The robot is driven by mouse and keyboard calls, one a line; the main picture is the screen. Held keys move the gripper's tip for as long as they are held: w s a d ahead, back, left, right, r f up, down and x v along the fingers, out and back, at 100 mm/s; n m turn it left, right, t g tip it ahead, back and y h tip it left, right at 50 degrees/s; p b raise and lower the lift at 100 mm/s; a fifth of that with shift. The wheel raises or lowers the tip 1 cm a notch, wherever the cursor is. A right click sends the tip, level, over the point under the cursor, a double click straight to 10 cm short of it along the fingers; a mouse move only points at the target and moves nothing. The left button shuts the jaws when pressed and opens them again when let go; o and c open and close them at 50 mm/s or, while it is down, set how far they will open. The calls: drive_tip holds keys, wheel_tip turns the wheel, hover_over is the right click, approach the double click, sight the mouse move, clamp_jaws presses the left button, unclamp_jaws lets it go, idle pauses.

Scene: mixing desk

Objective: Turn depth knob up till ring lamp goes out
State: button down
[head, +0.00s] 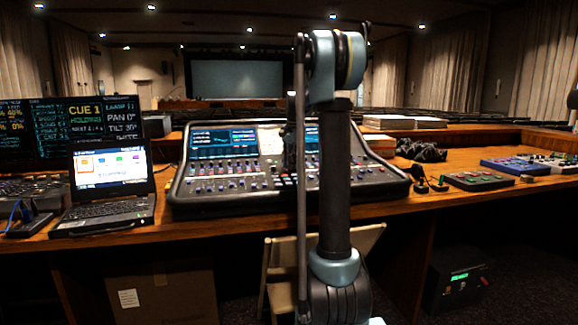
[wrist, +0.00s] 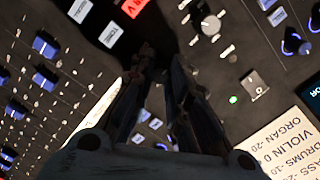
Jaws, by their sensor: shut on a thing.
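The mixing desk (head: 228,172) fills the middle of the head view, its screens lit. My gripper (wrist: 164,55) reaches down onto the panel in the wrist view. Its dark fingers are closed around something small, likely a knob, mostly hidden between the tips. I cannot read a depth label. A pale grey knob (wrist: 210,25) with white marks around it stands just right of the fingertips, apart from them. A small green lamp (wrist: 233,99) is lit to the right. I cannot make out a ring lamp. In the head view my arm hides the fingertips.
Blue fader caps (wrist: 44,46) lie left in the wrist view, a red lit button (wrist: 134,7) at the top, a written label sheet (wrist: 285,147) lower right.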

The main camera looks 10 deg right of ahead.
drive_tip(key=c, duration=1.5)
unclamp_jaws()
drive_tip(key=r, duration=0.8)
drive_tip(key=d+r, duration=0.1)
drive_tip(key=r, duration=0.2)
drive_tip(key=shift+s+r, duration=0.15)
drive_tip(key=shift+r, duration=0.25)
drive_tip(key=shift+s, duration=0.1)
drive_tip(key=s+a+f+n+t, duration=0.1)
drive_tip(key=s+f+n, duration=0.35)
drive_tip(key=s, duration=0.85)
drive_tip(key=s+f+n, duration=0.2)
drive_tip(key=s+f, duration=0.5)
drive_tip(key=s, duration=0.6)
drive_tip(key=s+f+n, duration=0.1)
drive_tip(key=s+f, duration=0.5)
drive_tip(key=s+f+n, duration=0.2)
drive_tip(key=s+f, duration=0.4)
drive_tip(key=f, duration=0.1)
drive_tip(key=s+f+n+h, duration=0.1)
drive_tip(key=s+f, duration=0.5)
drive_tip(key=f, duration=0.1)
drive_tip(key=shift+a+n+t, duration=0.2)
drive_tip(key=shift+n+t, duration=0.1)
drive_tip(key=shift+n, duration=0.05)
